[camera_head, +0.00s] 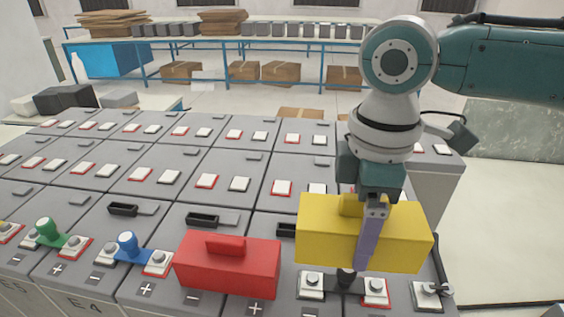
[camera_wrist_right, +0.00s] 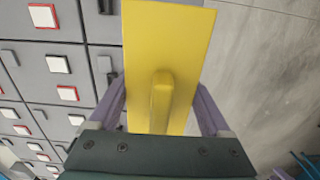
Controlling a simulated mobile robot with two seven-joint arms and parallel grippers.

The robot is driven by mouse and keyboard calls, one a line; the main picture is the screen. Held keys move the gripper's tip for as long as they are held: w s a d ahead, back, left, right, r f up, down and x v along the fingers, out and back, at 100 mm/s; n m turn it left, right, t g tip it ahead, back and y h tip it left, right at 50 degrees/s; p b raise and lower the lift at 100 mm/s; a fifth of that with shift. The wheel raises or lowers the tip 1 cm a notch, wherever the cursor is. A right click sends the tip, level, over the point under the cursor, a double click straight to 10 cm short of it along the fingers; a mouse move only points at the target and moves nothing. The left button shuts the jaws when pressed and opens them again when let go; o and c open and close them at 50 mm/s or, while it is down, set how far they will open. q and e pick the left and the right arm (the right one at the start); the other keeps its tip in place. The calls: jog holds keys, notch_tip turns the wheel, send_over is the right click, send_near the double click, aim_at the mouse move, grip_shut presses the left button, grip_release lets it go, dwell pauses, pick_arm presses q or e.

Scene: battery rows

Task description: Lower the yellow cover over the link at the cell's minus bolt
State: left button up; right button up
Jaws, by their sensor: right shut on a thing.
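My right gripper (camera_head: 371,225) is shut on the yellow cover (camera_head: 325,238), its fingers on the cover's two long sides. The wrist view shows the yellow cover (camera_wrist_right: 190,50) with its raised handle between the purple fingers. The cover is held above the front row of cells, roughly level. Below it in the head view, a dark link (camera_head: 346,284) lies between a pale-pad bolt (camera_head: 311,284) and a red-edged bolt (camera_head: 376,291). The cover hides part of the link's surroundings. I cannot tell the gap between cover and link. My left gripper is not in view.
A red cover (camera_head: 230,268) stands on the cells just left of the yellow one. Blue (camera_head: 128,245) and green (camera_head: 48,232) handled pieces sit further left. Another bolt (camera_head: 430,293) with a dark cable is at right. Open floor (camera_head: 505,220) lies beyond.

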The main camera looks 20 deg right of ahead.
aim_at(348, 274)
jog(key=shift+f+b, duration=1.6)
jog(key=shift+f, duration=1.15)
jog(key=shift+f+b, duration=1.45)
jog(key=shift+f, duration=0.85)
jog(key=o, duration=1.2)
